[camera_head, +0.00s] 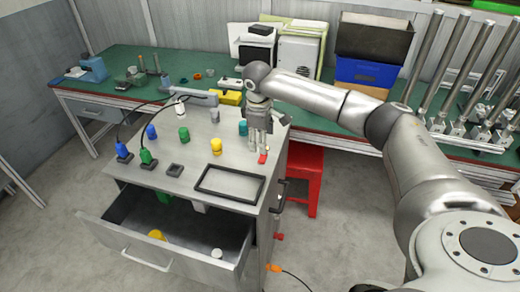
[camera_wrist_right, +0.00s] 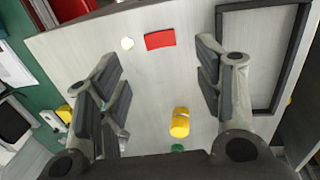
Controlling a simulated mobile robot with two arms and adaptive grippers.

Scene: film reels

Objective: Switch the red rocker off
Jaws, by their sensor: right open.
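The red rocker (camera_head: 263,157) is a small red block at the right edge of the grey cabinet top (camera_head: 185,190). In the wrist view the red rocker (camera_wrist_right: 160,39) is a flat red rectangle with a small white disc (camera_wrist_right: 127,43) to its left. Which way it is tipped I cannot tell. My right gripper (camera_head: 259,145) points down, close above and behind the rocker. In the wrist view my right gripper (camera_wrist_right: 157,62) is open and empty, and the rocker shows beyond the gap between its fingertips. My left gripper is out of view.
A yellow cylinder (camera_head: 216,146), a teal one (camera_head: 243,128) and a black rectangular frame (camera_head: 229,195) are near the gripper. Blue and green plugs with cables stand at left. The cabinet's drawer (camera_head: 170,253) is pulled open. A red stool (camera_head: 306,170) stands at right.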

